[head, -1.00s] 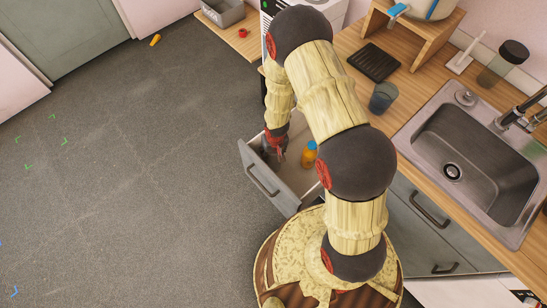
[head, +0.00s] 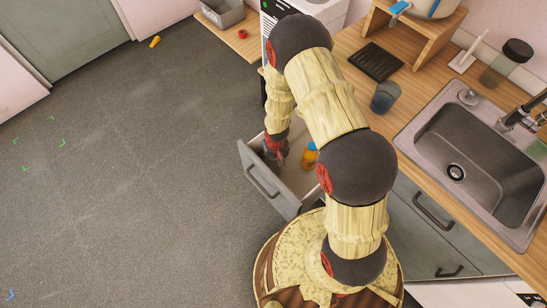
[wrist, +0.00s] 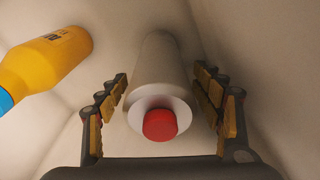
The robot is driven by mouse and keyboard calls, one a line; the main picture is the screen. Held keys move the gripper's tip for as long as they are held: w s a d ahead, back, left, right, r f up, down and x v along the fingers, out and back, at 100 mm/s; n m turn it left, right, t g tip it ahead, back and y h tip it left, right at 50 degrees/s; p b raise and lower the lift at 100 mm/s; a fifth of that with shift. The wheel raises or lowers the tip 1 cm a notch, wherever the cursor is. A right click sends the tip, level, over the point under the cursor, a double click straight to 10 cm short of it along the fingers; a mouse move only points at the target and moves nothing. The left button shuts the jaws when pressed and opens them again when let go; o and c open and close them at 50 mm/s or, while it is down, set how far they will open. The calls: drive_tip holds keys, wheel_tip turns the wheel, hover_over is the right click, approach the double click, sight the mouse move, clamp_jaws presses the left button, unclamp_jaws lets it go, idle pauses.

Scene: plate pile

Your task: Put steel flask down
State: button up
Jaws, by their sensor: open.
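The steel flask (wrist: 160,80) is a pale grey cylinder with a red cap, seen in the wrist view inside an open drawer (head: 265,182). It stands between the two fingers of my gripper (wrist: 163,100). The fingers are open, with a visible gap on each side of the flask. In the head view my gripper (head: 276,155) reaches down into the drawer, and I cannot make out the flask there. Whether the flask's base rests on the drawer floor is hard to tell.
A yellow-orange bottle with a blue cap (head: 310,156) stands in the drawer beside my gripper; it also shows in the wrist view (wrist: 45,65). The drawer walls are close around. A counter with a sink (head: 465,150) and a dark cup (head: 385,97) lies to the right.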

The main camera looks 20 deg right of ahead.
drive_tip(key=shift+r, duration=0.1)
drive_tip(key=r+p, duration=0.2)
drive_tip(key=r, duration=0.2)
drive_tip(key=s+r+p, duration=0.1)
drive_tip(key=r+p, duration=0.2)
drive_tip(key=r, duration=0.1)
drive_tip(key=r+p, duration=0.2)
drive_tip(key=r, duration=0.1)
drive_tip(key=shift+s+r+p, duration=0.2)
drive_tip(key=shift+r+p, duration=0.1)
drive_tip(key=shift+r, duration=0.35)
wheel_tip(320, 180, up, 29)
drive_tip(key=d+t, duration=0.2)
drive_tip(key=s+r+t, duration=0.2)
drive_tip(key=s+r, duration=1.6)
drive_tip(key=shift+a+r, duration=0.35)
drive_tip(key=shift+a, duration=0.1)
